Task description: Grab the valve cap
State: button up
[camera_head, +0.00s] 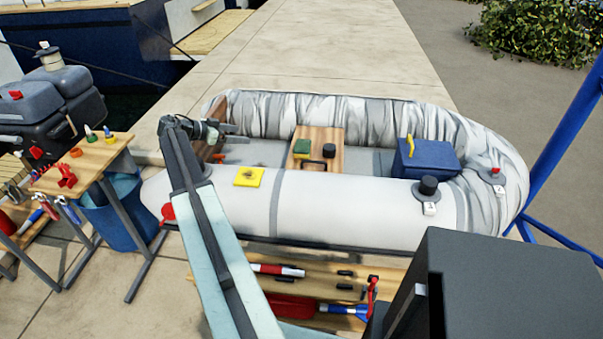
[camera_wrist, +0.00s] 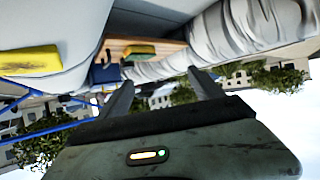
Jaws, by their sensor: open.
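A short black cylindrical cap (camera_head: 329,151) stands on the wooden seat of the grey inflatable dinghy in the head view. A larger black cap (camera_head: 428,182) sits on a round fitting on the near tube, above a white tag. I cannot tell which is the valve cap. My gripper (camera_head: 236,133) is open and empty, above the dinghy's left part, left of the seat and apart from both caps. In the wrist view my gripper's jaws (camera_wrist: 160,90) are apart with nothing between them. That view is upside down, and I cannot make out either cap clearly there.
A green sponge (camera_head: 303,148) and a black handle share the wooden seat (camera_head: 318,135). A yellow sponge (camera_head: 249,177) lies on the near tube (camera_head: 330,205). A blue box (camera_head: 427,160) stands right of the seat. A tool bench (camera_head: 85,165) is at left.

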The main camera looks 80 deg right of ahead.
jog(key=s+d+f+m+g+b, duration=0.1)
jog(key=s+d+f, duration=0.1)
jog(key=s, duration=0.3)
jog(key=s+d+f+m+g+y+b, duration=0.1)
jog(key=s+d+f+b, duration=0.1)
jog(key=s+d, duration=0.2)
jog(key=s+d+f+m+y+b, duration=0.1)
jog(key=s+d+f, duration=0.1)
jog(key=s, duration=0.6)
jog(key=shift+s+d+g, duration=0.1)
jog(key=shift+d+g, duration=0.3)
jog(key=shift+d, duration=0.15)
jog(key=m+y+b, duration=0.1)
jog(key=b, duration=0.1)
send_near(329, 147)
jog(key=shift+s+d+f+g, duration=0.4)
jog(key=shift+s+d+f, duration=0.4)
jog(key=shift+s, duration=0.2)
jog(key=b+x, duration=0.2)
jog(key=x, duration=0.5)
jog(key=shift+s+f+b, duration=0.1)
jog(key=shift+f+b, duration=0.1)
jog(key=shift+b, duration=0.15)
jog(key=shift+s+d+r, duration=0.1)
jog(key=c, duration=1.5)
notch_tip(329, 147, up, 10)
jog(key=p, duration=1)
jog(key=shift+r, duration=0.15)
